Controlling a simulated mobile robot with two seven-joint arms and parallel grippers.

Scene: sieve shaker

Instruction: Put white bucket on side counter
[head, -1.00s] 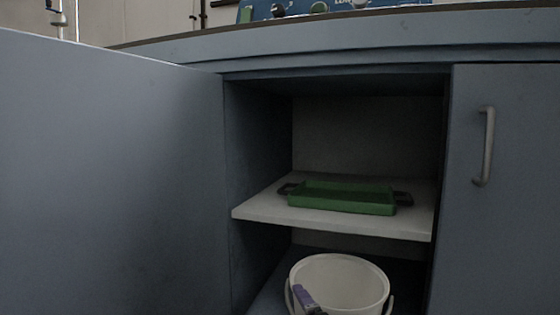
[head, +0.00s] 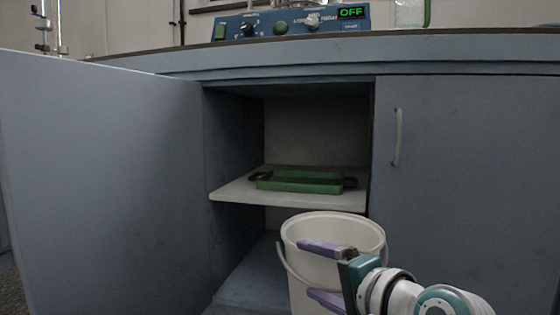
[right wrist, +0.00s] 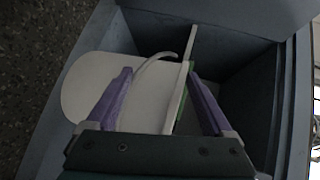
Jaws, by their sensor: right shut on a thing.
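The white bucket (head: 299,262) is upright at the front of the open cabinet's lower compartment in the head view. Its rim overlaps the shelf's front edge in the picture, and its thin handle (head: 286,262) hangs at its left side. My right gripper (head: 304,269), with purple fingers, comes in from the lower right and is shut on the bucket, fingers one above the other. The right wrist view shows the bucket (right wrist: 85,85) left of and between the fingers; the exact contact is unclear. My left gripper is out of view. I cannot tell which surface is the side counter.
A white shelf (head: 235,193) above the lower compartment holds a green tray (head: 300,184). The cabinet's left door (head: 100,190) stands open; the right door (head: 460,180) is closed. A blue device (head: 225,32) reading OFF stands on the countertop (head: 440,44) above.

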